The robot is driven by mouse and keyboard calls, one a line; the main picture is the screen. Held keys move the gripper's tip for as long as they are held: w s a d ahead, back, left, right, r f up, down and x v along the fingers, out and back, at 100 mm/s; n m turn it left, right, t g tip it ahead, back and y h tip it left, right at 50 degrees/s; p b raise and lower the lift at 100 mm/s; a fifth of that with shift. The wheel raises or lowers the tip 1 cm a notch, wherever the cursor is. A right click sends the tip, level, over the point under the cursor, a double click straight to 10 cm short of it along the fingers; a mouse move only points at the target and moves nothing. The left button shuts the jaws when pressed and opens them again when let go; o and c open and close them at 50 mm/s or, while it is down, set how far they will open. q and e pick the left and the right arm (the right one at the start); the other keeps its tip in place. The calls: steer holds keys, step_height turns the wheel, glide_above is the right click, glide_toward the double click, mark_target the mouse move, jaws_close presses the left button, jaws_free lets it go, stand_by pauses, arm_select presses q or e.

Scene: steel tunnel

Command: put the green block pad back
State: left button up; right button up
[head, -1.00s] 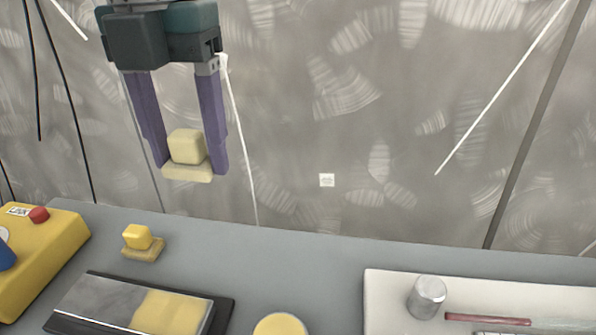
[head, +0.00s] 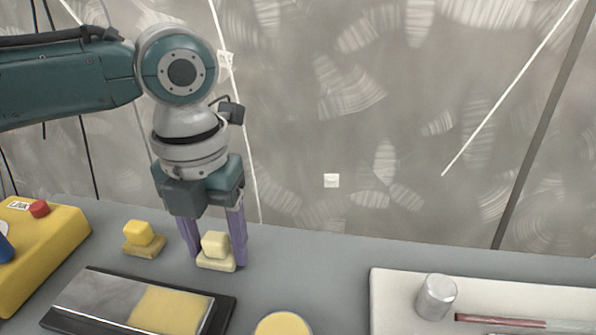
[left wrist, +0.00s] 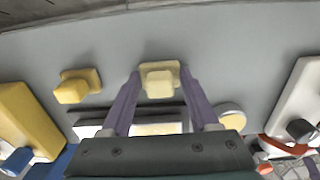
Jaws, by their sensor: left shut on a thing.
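My left gripper (head: 218,262) is shut on a pale cream-yellow block pad (head: 215,246), a small block on a flat base, held upright between its purple fingers. The held pad also shows between the fingers in the left wrist view (left wrist: 159,82). It is at or just above the grey table; I cannot tell whether it touches. No clearly green pad shows. A deeper yellow block pad (head: 138,234) stands on the table to the left of the gripper, and also in the left wrist view (left wrist: 73,88).
A black-edged plate (head: 90,298) with a yellow patch lies in front of the gripper, with a yellow disc (head: 282,326) right of it. A yellow box (head: 45,245) with a red button stands left. A white tray (head: 400,285) with a metal cylinder (head: 436,296) lies right.

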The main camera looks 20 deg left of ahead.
mark_target(216, 237)
arm_select(q)
steer(key=shift+f, duration=0.15)
arm_select(e)
steer(key=shift+f, duration=0.1)
arm_select(q)
steer(key=o, duration=1.3)
steer(key=shift+r, duration=0.6)
arm_select(e)
steer(key=shift+r, duration=0.2)
steer(key=shift+a+r+p, duration=0.1)
steer(key=shift+r+p, duration=0.5)
steer(key=shift+p, duration=0.1)
arm_select(q)
step_height(216, 237, up, 11)
steer(key=shift+r, duration=0.1)
steer(key=shift+d, duration=0.1)
